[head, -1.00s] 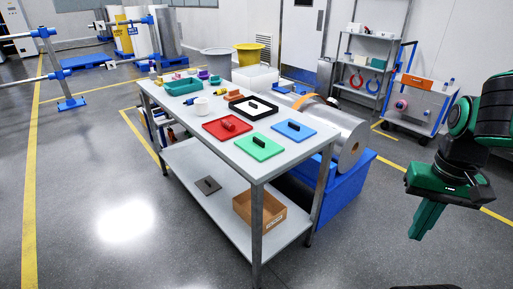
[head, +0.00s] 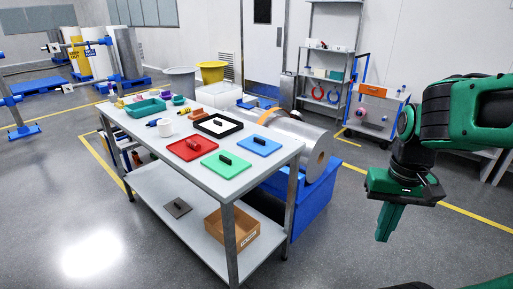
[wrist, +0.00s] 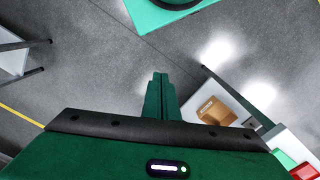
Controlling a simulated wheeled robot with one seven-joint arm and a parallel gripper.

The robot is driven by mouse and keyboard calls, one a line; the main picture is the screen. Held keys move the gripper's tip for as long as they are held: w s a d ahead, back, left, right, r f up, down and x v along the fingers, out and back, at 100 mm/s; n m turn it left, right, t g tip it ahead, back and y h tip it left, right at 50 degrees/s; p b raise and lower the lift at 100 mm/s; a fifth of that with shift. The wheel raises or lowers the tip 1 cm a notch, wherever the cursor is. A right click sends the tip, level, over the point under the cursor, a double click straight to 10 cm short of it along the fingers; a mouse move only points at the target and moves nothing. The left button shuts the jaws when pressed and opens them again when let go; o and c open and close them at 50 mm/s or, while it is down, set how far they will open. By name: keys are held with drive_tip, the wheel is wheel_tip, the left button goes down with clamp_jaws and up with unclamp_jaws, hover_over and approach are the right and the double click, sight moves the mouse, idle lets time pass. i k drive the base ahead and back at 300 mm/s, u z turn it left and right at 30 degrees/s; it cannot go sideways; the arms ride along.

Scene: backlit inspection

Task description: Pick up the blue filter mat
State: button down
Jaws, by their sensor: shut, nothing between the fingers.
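The blue filter mat (head: 259,145) is a flat blue square with a dark handle on top. It lies on the right end of the metal table's top (head: 236,184) in the head view, behind the green mat (head: 226,164) and right of the black-framed white one (head: 218,125). My gripper (head: 387,224) is shut and empty, pointing down over the floor to the right of the table, well apart from the mat. In the wrist view the closed fingers (wrist: 160,92) show above bare floor, and the blue mat is not seen there.
A red mat (head: 192,147), a teal tray (head: 146,107) and a white cup share the tabletop. The lower shelf holds a cardboard box (head: 232,228) and a dark grey plate (head: 177,207). A metal roll on a blue base (head: 300,205) stands behind the table. Floor between gripper and table is clear.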

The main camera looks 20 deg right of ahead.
sight(264, 146)
drive_tip(key=z, duration=2.1)
drive_tip(key=i, duration=1.15)
drive_tip(key=u, duration=2.5)
